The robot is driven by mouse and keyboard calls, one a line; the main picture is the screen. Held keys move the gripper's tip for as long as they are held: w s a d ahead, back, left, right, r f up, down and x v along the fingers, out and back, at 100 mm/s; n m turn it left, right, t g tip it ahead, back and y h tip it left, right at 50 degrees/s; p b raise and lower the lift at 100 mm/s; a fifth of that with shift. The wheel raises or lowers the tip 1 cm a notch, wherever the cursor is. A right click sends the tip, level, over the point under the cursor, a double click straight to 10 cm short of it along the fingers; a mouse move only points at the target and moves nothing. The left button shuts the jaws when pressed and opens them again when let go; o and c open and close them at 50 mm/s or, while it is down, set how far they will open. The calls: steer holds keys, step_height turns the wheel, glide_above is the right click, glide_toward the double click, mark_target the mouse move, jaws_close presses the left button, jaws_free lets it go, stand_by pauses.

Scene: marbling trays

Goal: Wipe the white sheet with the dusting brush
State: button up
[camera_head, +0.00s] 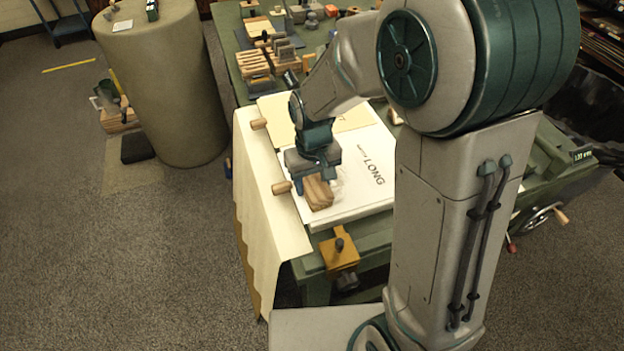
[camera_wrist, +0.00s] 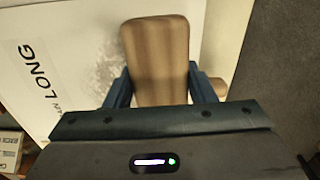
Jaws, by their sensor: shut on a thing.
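The white sheet (camera_head: 362,195) lies flat on the green bench and bears the printed word LONG; it also shows in the wrist view (camera_wrist: 62,50). A greyish speckled patch (camera_wrist: 108,75) marks the sheet beside the gripper. My gripper (camera_head: 309,188) is over the sheet's left part, pointing down. It is shut on the wooden body of the dusting brush (camera_head: 319,193), which sits between the two blue fingers in the wrist view (camera_wrist: 158,60). The brush's underside is hidden, so I cannot tell whether it touches the sheet.
Cream cloth (camera_head: 262,215) hangs over the bench's left edge, with two wooden pegs (camera_head: 281,188) along it. An orange clamp (camera_head: 340,254) is at the front edge. Wooden blocks and tools (camera_head: 268,60) crowd the bench's far end. A large drum (camera_head: 168,90) stands left.

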mark_target(348, 168)
steer(key=shift+f, duration=0.25)
steer(key=shift+d, duration=0.1)
